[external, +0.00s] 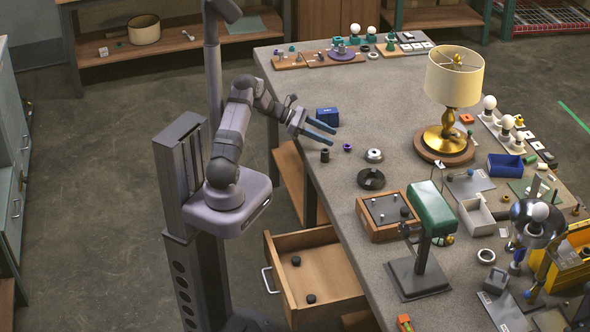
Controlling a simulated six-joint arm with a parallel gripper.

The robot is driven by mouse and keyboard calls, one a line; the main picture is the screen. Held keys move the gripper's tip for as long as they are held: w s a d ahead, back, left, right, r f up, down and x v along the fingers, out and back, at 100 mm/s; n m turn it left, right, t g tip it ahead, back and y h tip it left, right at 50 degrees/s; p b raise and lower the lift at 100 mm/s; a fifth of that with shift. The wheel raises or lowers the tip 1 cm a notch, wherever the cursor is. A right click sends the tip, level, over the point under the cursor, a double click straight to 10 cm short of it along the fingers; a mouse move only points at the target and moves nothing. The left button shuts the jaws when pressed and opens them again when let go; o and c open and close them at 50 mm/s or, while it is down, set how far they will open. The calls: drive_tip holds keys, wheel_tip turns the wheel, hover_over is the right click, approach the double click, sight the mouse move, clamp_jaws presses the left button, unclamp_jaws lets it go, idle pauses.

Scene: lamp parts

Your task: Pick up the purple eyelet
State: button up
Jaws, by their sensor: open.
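The purple eyelet (347,147) is a small dark purple ring lying on the grey tabletop, near the left edge of the table. My gripper (325,133) is open, its two blue fingers reaching over the table edge toward the right. The fingertips are up and to the left of the eyelet in the picture and apart from it. Nothing shows between the fingers. The exact height of the gripper above the table cannot be told.
A small black cylinder (325,156) stands just left of the eyelet. A blue box (327,116) sits behind the fingers. A silver-topped piece (374,155) and a black round base (371,179) stand to the right. An open drawer (314,271) juts out below the tabletop (330,190).

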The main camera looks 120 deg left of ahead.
sight(345, 146)
drive_tip(key=shift+d+p+x, duration=0.15)
drive_tip(key=shift+p+x, duration=0.45)
drive_tip(key=shift+x, duration=1.15)
drive_tip(key=shift+d+p+x, duration=0.1)
drive_tip(key=shift+p+x, duration=0.45)
drive_tip(key=shift+x, duration=1.2)
drive_tip(key=shift+f, duration=0.1)
drive_tip(key=c, duration=1.1)
